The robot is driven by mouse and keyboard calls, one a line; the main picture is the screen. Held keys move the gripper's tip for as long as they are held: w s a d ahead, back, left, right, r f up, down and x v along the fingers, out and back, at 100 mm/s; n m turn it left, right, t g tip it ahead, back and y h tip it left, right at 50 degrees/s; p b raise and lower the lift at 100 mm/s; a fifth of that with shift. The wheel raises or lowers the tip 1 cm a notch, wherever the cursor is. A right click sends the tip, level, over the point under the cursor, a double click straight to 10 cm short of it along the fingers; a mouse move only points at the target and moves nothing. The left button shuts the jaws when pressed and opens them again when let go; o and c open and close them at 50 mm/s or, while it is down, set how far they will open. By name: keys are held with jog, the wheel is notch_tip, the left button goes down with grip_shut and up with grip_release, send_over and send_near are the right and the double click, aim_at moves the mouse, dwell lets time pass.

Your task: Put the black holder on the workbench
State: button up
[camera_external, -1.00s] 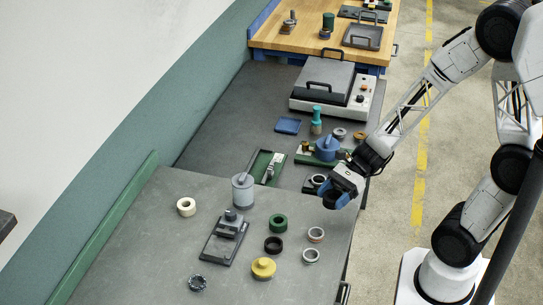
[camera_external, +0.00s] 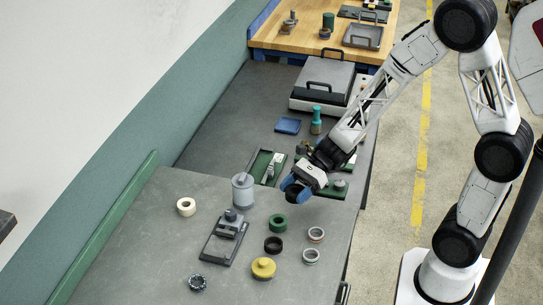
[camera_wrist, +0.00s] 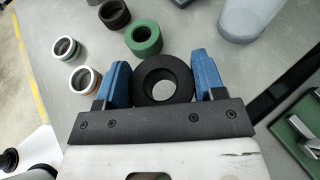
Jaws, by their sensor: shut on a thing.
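My gripper (camera_external: 298,190) hangs over the right part of the back edge area of the grey workbench (camera_external: 120,245). In the wrist view its blue fingers (camera_wrist: 162,74) are shut on the black holder (camera_wrist: 141,82), a thick black ring with a round hole. One finger presses each side of it. In the external view the holder is mostly hidden by the fingers. It appears to be above the bench surface, but the exact gap is hard to tell.
A green ring (camera_external: 278,222), a dark ring (camera_external: 273,244), two metallic rings, a yellow knobbed part (camera_external: 263,267) and a grey cylinder (camera_external: 242,192) stand on the workbench. A green fixture (camera_external: 266,167) lies behind. The workbench's left part is mostly clear.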

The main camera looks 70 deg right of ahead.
aim_at(280, 205)
jog(key=shift+w+d+f, duration=0.1)
jog(key=shift+w, duration=1.05)
jog(key=shift+w+f, duration=0.1)
jog(key=shift+w, duration=1.05)
jog(key=shift+f, duration=1.75)
jog(key=shift+f, duration=0.15)
jog(key=o, duration=0.9)
jog(key=shift+o, duration=0.2)
jog(key=shift+r, duration=0.2)
jog(key=v, duration=1.2)
